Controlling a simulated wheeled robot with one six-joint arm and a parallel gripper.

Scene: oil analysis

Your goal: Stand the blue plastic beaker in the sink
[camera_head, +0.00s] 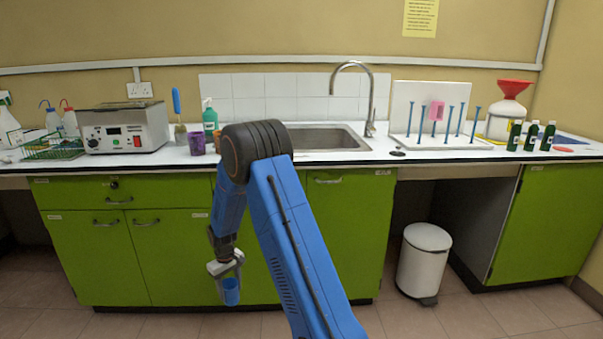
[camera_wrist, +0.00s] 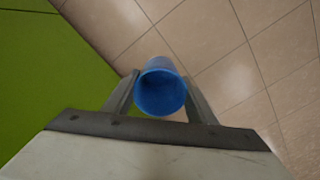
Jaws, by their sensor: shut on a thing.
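The blue plastic beaker (camera_head: 231,292) is held in my gripper (camera_head: 227,270), low in front of the green cabinet doors and well below the worktop. In the wrist view the beaker (camera_wrist: 161,88) sits between the two fingers of my gripper (camera_wrist: 160,95), with its open mouth towards the camera. It looks empty and roughly upright. The sink (camera_head: 325,138) is a steel basin set in the worktop, with a tall curved tap (camera_head: 370,100) at its right. My arm hides the sink's left part.
A purple cup (camera_head: 197,143), a green soap bottle (camera_head: 210,118) and a brush (camera_head: 178,110) stand left of the sink. A peg rack (camera_head: 432,112) stands right of it. The worktop's front edge (camera_head: 450,156) lies above my gripper. A white bin (camera_head: 424,262) stands on the floor.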

